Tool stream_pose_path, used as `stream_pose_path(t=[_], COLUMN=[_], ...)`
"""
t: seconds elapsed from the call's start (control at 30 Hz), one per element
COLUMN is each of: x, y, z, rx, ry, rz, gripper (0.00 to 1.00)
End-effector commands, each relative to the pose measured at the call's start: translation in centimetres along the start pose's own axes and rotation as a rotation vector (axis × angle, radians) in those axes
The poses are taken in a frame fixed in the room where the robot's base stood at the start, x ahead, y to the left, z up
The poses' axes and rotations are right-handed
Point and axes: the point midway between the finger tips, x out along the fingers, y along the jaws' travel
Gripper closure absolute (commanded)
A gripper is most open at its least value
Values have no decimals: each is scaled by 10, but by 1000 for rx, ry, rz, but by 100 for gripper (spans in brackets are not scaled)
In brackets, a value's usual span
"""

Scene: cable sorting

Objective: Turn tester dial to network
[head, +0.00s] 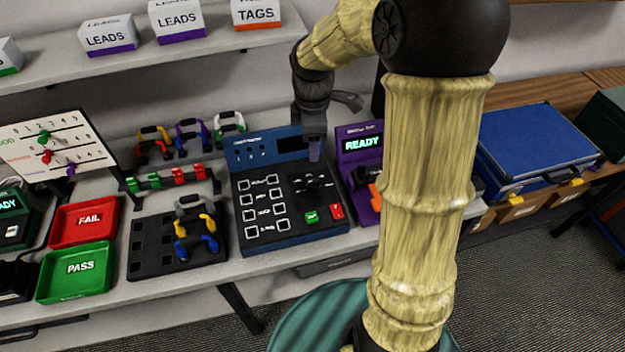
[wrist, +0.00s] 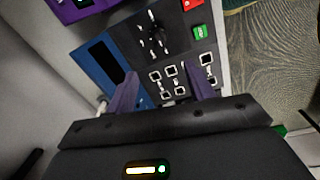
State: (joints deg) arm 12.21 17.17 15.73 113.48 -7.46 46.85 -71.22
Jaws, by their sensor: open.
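The cable tester is a dark panel with a blue upper part (head: 243,151) on the bench in the head view. Its black dial (head: 312,184) sits right of the square sockets, above a green and a red button; the dial's setting is too small to read. In the wrist view the dial (wrist: 153,26) is at the top, with its pointer seen edge-on. My gripper (head: 315,152) is over the tester's upper edge, near its dark screen. In the wrist view my gripper (wrist: 162,92) has its purple fingers apart with nothing between them, short of the dial.
A purple device reading READY (head: 357,142) stands right of the tester. A black block (head: 150,247) with coloured cables is on its left. A red FAIL tray (head: 84,221) and green PASS tray (head: 75,268) lie farther left. A shelf with boxes hangs above.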

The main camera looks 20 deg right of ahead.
Motion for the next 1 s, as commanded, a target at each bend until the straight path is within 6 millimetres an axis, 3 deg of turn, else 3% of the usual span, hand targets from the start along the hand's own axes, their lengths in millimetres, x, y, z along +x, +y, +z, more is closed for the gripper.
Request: stream_pose_path(t=[0.7,1.0], x=[126,159], y=[-2,-1], z=[0,0], rx=[0,2], ry=[-1,0], rz=[-6,-2], gripper=[47,47])
